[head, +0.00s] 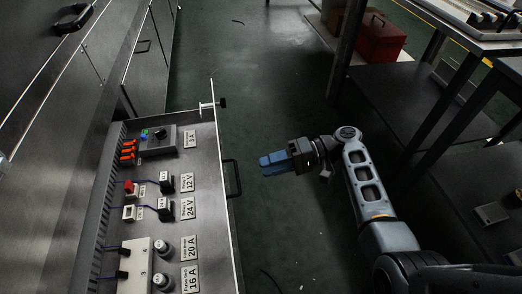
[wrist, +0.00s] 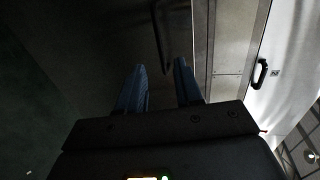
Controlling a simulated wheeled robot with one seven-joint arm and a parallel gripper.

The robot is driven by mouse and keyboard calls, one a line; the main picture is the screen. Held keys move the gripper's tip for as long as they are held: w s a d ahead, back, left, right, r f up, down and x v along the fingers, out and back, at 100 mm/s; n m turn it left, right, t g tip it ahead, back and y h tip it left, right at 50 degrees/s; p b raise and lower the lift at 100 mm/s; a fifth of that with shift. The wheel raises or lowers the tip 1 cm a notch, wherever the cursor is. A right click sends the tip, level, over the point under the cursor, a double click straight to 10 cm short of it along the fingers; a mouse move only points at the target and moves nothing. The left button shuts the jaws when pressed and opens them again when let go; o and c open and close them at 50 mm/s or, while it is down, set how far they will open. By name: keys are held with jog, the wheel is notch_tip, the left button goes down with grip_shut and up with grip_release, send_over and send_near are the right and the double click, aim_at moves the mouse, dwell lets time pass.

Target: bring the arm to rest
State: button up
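My gripper (head: 272,163) has blue fingers and hangs over the dark green floor (head: 265,110), to the right of the open electrical drawer. In the head view the arm reaches up from the lower right, with the gripper pointing left. In the wrist view the two fingers of my gripper (wrist: 161,65) stand apart with nothing between them. The gripper is open and empty, and it touches nothing that I can see.
The drawer panel (head: 215,240) carries fuses, relays and labels. Its dark handle (head: 232,178) sticks out towards my gripper. On the right are dark tables (head: 412,95) and a red toolbox (head: 381,40). The floor between is mostly clear.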

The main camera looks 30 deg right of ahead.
jog(key=s+a+f+m+t+h, duration=0.1)
jog(key=s+a+f+m+h, duration=0.15)
jog(key=s+f+h, duration=0.75)
jog(key=s+d+n+t+h, duration=0.1)
jog(key=s+t+h, duration=0.15)
jog(key=s, duration=1.35)
jog(key=s+a+r+n+t+h, duration=0.1)
jog(key=s+r+n+t, duration=0.3)
jog(key=r, duration=0.9)
jog(key=s+a+r+n+t+h, duration=0.15)
jog(key=s+r, duration=0.45)
jog(key=r, duration=0.7)
notch_tip(320, 180, up, 22)
jog(key=p, duration=2.1)
jog(key=shift+d, duration=0.15)
